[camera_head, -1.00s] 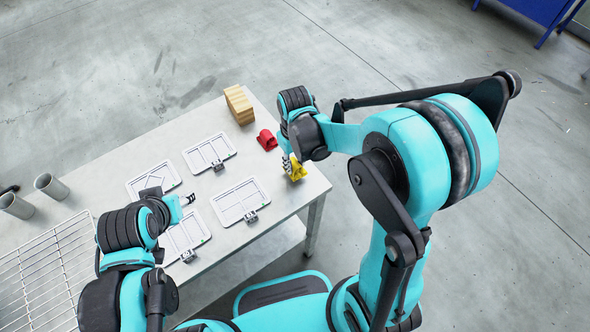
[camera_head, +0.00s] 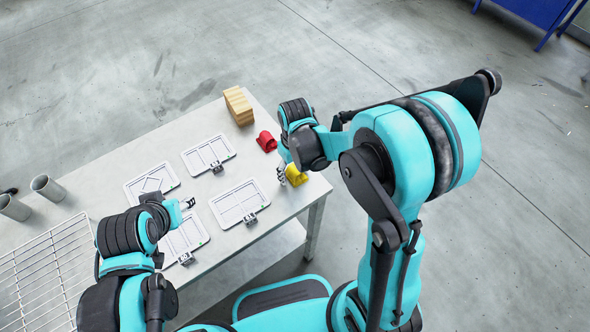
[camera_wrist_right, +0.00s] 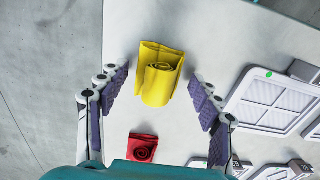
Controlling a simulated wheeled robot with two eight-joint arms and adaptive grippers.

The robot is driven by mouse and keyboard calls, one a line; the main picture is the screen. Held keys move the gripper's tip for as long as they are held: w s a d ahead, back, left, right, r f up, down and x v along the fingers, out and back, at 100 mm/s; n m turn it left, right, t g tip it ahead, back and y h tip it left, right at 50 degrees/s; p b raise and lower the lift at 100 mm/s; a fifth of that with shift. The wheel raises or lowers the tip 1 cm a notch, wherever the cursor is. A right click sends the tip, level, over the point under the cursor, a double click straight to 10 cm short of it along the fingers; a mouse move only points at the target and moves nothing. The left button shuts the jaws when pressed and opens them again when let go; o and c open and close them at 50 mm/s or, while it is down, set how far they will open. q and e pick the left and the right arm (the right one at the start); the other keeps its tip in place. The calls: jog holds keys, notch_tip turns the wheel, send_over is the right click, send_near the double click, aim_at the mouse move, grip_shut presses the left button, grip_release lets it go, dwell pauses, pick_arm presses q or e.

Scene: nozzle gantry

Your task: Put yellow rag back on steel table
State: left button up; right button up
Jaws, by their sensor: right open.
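The yellow rag (camera_head: 297,175) is a folded, rolled cloth. It lies on the steel table (camera_head: 262,172) near the right corner. In the right wrist view the yellow rag (camera_wrist_right: 158,76) shows ahead, between the spread fingers, with gaps on both sides. My right gripper (camera_head: 282,175) is open and empty, just left of the rag in the head view. My left gripper (camera_head: 188,203) is over the frames at the left part of the table. It is too small to tell whether it is open or shut.
A red rag (camera_head: 266,141) and a wooden block stack (camera_head: 239,105) stand behind the yellow rag. Several white frames (camera_head: 239,202) cover the table's middle. Two grey tubes (camera_head: 48,187) and a wire rack (camera_head: 45,268) are at the left. The table's right edge is close to the yellow rag.

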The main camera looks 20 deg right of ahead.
notch_tip(320, 180, up, 7)
jog(key=p, duration=0.3)
jog(key=shift+d, duration=0.1)
jog(key=shift+r, duration=0.4)
jog(key=s+d+r+m+t, duration=0.4)
jog(key=s+r+t, duration=0.3)
jog(key=s+r, duration=0.3)
jog(key=shift+s+d, duration=0.15)
jog(key=shift+d, duration=0.05)
notch_tip(320, 180, down, 3)
jog(key=b, duration=0.3)
jog(key=shift+f, duration=0.2)
